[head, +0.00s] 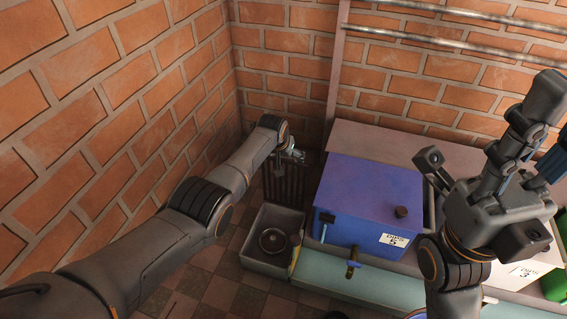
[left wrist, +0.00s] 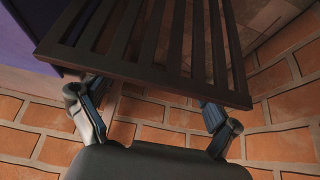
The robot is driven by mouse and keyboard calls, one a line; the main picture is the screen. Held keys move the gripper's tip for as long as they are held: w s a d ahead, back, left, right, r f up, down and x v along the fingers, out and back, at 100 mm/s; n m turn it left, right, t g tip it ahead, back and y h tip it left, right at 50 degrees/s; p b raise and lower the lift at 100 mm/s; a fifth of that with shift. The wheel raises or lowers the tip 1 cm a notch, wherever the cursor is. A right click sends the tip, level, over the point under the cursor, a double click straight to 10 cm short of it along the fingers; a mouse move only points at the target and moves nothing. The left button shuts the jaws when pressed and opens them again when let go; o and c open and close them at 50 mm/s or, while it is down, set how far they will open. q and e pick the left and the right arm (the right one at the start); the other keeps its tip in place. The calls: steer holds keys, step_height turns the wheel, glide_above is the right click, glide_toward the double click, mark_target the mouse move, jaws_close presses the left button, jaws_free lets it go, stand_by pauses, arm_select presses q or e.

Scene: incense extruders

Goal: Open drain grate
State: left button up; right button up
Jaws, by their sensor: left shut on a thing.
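The drain grate (head: 285,187) is a dark slatted panel in the corner, between the left brick wall and the blue box. It fills the top of the left wrist view (left wrist: 160,45), with its slats running away from the gripper. My left gripper (head: 290,155) is at the grate's far end in the head view. The drain opening is not clearly visible. My right gripper (head: 487,130) is raised at the right, fingers apart and empty.
A grey basin (head: 257,262) with a dark round piece inside stands in front of the grate. A blue box (head: 365,200) with a tap sits on the ledge to its right. Brick walls close off the left and back. Tiled floor (head: 205,275) is open at the front left.

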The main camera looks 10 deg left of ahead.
arm_select(q)
steer(key=shift+w+d+r, duration=0.1)
steer(key=shift+w, duration=0.1)
stand_by(0.3)
steer(key=o, duration=1.4)
steer(key=shift+o, duration=0.2)
steer(key=shift+s, duration=0.1)
steer(key=v, duration=1.1)
steer(key=shift+s+r, duration=0.15)
steer(key=shift+r, duration=0.2)
